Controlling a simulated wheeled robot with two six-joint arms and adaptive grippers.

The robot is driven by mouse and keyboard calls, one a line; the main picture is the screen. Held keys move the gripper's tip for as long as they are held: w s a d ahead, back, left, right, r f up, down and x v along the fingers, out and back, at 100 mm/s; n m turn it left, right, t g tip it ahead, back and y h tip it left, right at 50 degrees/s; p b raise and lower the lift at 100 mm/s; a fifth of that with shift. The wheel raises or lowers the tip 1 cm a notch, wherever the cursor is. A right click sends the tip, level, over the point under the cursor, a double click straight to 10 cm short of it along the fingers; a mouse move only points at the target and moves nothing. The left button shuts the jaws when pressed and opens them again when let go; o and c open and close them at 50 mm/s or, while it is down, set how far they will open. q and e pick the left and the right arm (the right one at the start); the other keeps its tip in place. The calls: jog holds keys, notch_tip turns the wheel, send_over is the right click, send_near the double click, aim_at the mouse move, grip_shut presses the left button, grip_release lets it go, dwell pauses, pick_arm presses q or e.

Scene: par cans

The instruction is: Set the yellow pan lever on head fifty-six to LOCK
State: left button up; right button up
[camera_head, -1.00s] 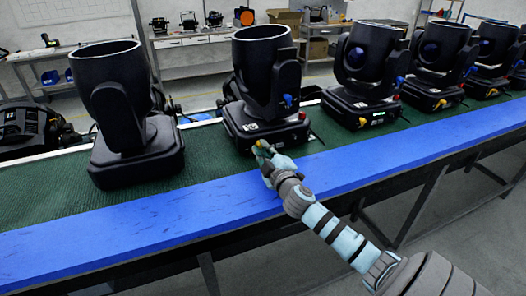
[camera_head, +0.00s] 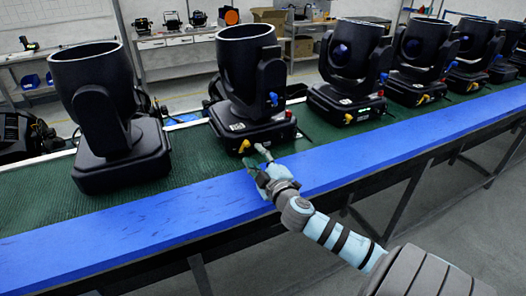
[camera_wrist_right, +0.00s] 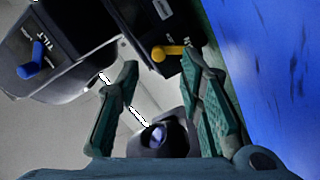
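The moving head (camera_head: 252,80) nearest my right gripper stands on the green mat. A yellow lever (camera_head: 244,146) sticks out low on the front of its base; the head's number is not readable. My right gripper (camera_head: 257,161) is just in front of the base, right of and below the lever, with a gap. The right wrist view shows the gripper (camera_wrist_right: 160,68) with its two green fingers spread and nothing between them. The yellow lever (camera_wrist_right: 168,52) lies just beyond the fingertips; its lettering is only partly visible. My left gripper is out of view.
A blue tilt lever (camera_head: 273,99) sits higher on the same head; it also shows in the wrist view (camera_wrist_right: 33,62). Another head (camera_head: 107,115) stands at left, and several more stand in a row to the right. The blue table edge (camera_head: 150,215) is clear.

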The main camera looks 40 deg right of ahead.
jog(key=v, duration=0.7)
jog(key=shift+s+a, duration=0.15)
jog(key=shift+s, duration=0.25)
jog(key=shift+w, duration=0.1)
